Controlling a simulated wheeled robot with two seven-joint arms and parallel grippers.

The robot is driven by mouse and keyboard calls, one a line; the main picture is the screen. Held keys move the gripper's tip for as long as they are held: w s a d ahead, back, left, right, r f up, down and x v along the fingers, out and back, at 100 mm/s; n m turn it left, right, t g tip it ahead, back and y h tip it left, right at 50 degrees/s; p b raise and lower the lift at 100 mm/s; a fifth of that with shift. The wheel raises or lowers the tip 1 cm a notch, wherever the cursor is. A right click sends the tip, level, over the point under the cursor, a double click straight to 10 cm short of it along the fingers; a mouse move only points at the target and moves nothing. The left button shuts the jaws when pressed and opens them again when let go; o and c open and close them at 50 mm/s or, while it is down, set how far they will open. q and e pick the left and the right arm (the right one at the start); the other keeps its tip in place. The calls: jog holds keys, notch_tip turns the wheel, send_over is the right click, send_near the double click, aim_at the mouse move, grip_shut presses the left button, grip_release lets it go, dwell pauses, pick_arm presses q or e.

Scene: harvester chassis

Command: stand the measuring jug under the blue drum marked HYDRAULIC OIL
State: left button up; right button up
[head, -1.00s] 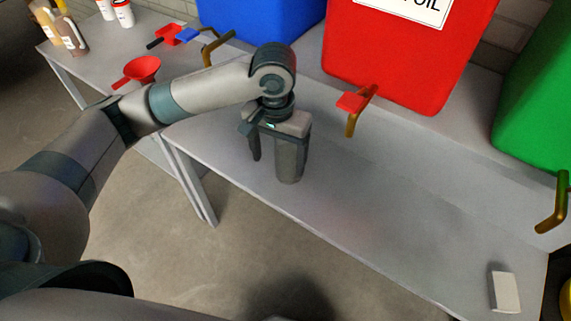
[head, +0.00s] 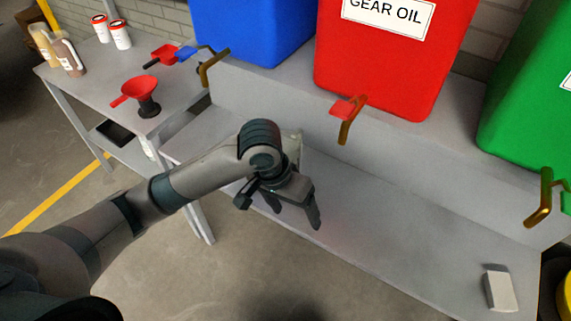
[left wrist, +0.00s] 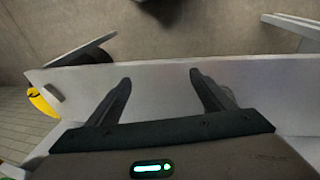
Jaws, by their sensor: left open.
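The blue drum (head: 252,30) stands at the back on the raised ledge; no label shows on its visible part. Its brass tap (head: 210,70) with a blue handle (head: 186,53) hangs over the bench at its front left. I cannot make out a measuring jug in either view. A pale piece (head: 294,142) shows behind my left wrist; I cannot tell what it is. My left gripper (head: 297,216) is open over the lower bench, right of and nearer than the blue drum's tap. In the left wrist view its fingers (left wrist: 160,78) are apart with nothing between them. My right gripper is not in view.
A red GEAR OIL drum (head: 385,60) and a green drum (head: 530,110) stand along the ledge (head: 440,165), their taps overhanging. A pale block (head: 499,288) lies at the lower bench's right end. A side table (head: 85,75) holds a red funnel (head: 140,90), bottles and tubs.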

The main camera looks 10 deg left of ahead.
pick_arm(q)
jog(key=s+d+f+t+h, duration=0.1)
jog(key=s+f+t+h, duration=0.1)
jog(key=s+f, duration=0.45)
jog(key=s+a+f+n+y, duration=0.1)
jog(key=s+a+f+y, duration=0.1)
jog(key=s+a+f, duration=0.4)
jog(key=s+a+f+y, duration=0.2)
jog(key=s+a+f, duration=0.1)
jog(key=s+a, duration=0.4)
notch_tip(320, 180, down, 31)
jog(key=s+a+b, duration=0.2)
jog(key=b, duration=0.1)
jog(key=s+a+f+g+b, duration=0.1)
jog(key=s+a+f+b, duration=0.1)
jog(key=s+f, duration=1.5)
jog(key=shift+s+a+f+g+y, duration=0.35)
jog(key=shift+a+f+g+y, duration=0.05)
jog(key=shift+a+f, duration=0.35)
